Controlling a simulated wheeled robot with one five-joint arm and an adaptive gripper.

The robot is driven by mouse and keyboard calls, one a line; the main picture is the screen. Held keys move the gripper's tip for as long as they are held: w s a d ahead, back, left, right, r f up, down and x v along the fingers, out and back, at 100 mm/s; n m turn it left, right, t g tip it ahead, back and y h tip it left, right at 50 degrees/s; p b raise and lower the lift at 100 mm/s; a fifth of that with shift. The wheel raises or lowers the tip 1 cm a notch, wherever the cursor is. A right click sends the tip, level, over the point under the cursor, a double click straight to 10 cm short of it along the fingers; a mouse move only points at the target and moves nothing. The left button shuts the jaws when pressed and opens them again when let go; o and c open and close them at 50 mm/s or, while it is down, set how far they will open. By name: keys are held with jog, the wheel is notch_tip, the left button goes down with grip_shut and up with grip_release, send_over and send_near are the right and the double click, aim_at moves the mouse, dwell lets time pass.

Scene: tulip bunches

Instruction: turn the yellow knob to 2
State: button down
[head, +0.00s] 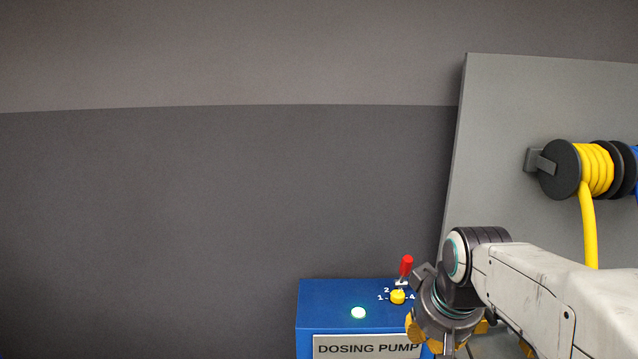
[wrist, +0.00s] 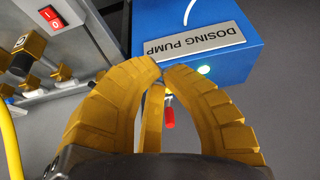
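The yellow knob (head: 398,298) sits on top of the blue dosing pump box (head: 318,300), with a 1 and a 2 at its left and a 4 at its right. Its pointer is too small to read. A red-handled lever (head: 406,266) stands just behind it; its red handle also shows in the wrist view (wrist: 170,117). My gripper (head: 428,345) is right of and nearer than the knob, apart from it, cut by the picture's bottom edge. In the wrist view its yellow fingers (wrist: 160,68) come together at the tips, with nothing seen between them. They mostly hide the knob there.
A lit lamp (head: 358,312) is left of the knob, above a DOSING PUMP plate (head: 366,347). At right a grey panel (head: 500,130) carries a yellow hose reel (head: 593,169). The wrist view shows a red rocker switch (wrist: 52,17) and brass fittings (wrist: 30,45).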

jog(key=w+f, duration=0.1)
jog(key=w, duration=1.1)
jog(key=t, duration=0.1)
send_near(395, 304)
jog(key=w+r, duration=0.1)
jog(key=w, duration=0.1)
jog(key=shift+w+a+f+b, duration=0.3)
jog(key=shift+f+b, duration=0.1)
jog(key=shift+b, duration=0.05)
notch_tip(395, 304, down, 4)
jog(key=b, duration=0.5)
jog(key=shift+f, duration=1.2)
jog(key=shift+w+d+p, duration=0.15)
jog(key=shift+w+p, duration=0.2)
jog(key=shift+p, duration=0.1)
jog(key=shift+w, duration=0.15)
jog(key=shift+f, duration=0.1)
